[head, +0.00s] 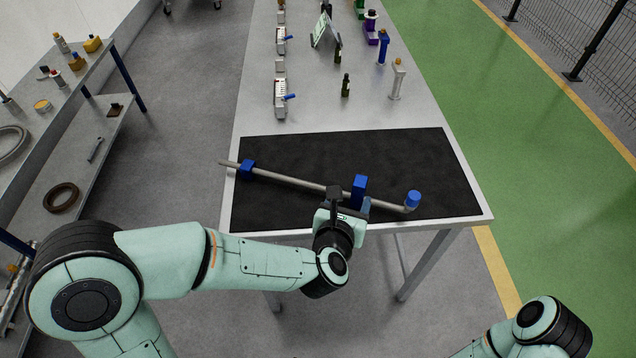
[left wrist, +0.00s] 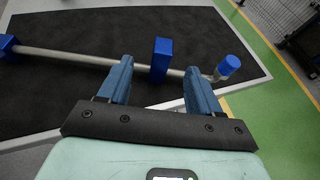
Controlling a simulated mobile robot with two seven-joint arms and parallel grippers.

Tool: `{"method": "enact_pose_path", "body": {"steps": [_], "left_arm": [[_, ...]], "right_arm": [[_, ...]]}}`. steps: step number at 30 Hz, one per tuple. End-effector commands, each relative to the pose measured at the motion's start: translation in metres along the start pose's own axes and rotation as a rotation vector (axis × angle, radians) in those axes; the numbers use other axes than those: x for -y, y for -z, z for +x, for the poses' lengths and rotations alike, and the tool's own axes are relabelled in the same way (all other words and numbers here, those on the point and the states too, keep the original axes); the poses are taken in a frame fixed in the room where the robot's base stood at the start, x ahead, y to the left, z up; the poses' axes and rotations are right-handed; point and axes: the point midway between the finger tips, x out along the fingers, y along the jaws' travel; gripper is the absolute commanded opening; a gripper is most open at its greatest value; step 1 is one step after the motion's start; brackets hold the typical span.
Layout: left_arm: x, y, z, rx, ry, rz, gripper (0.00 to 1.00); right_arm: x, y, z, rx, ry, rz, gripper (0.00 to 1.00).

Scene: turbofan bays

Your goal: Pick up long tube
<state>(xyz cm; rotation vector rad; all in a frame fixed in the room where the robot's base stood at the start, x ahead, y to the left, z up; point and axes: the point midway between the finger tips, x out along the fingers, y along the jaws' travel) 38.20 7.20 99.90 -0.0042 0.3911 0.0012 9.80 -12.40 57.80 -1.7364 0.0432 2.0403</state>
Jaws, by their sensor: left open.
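The long tube (head: 290,180) is a thin grey pipe lying across the black mat (head: 400,160), with a bent right end that carries a blue cap (head: 413,199). A blue block (head: 247,169) is at its left part and a taller blue block (head: 359,190) at its right part. My left gripper (head: 350,204) is at the near side of the tube, by the taller block. In the left wrist view the tube (left wrist: 75,57) crosses beyond the two spread blue fingers (left wrist: 158,80), with the taller block (left wrist: 160,60) between them. The gap looks empty. My right gripper is out of view.
The table (head: 330,100) holds several small bottles and fittings behind the mat, such as a white fitting with a blue lever (head: 281,95) and a dark bottle (head: 345,86). A shelf bench (head: 75,150) with parts stands at left. Most of the mat is clear.

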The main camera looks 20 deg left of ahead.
Motion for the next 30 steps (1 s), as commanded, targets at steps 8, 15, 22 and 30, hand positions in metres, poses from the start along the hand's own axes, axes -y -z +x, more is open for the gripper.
{"method": "enact_pose_path", "body": {"steps": [8,15,22,30], "left_arm": [[0.001,0.000,0.048,-0.003,0.000,0.001,0.64],[0.002,0.002,0.064,-0.003,-0.001,0.003,0.64],[0.007,0.003,0.095,-0.002,-0.001,0.003,0.64],[0.007,0.004,0.107,-0.001,0.000,0.004,0.64]], "right_arm": [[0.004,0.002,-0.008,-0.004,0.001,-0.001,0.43],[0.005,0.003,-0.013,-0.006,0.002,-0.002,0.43],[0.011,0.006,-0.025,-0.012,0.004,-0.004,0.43],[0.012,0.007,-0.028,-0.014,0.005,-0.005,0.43]]}}
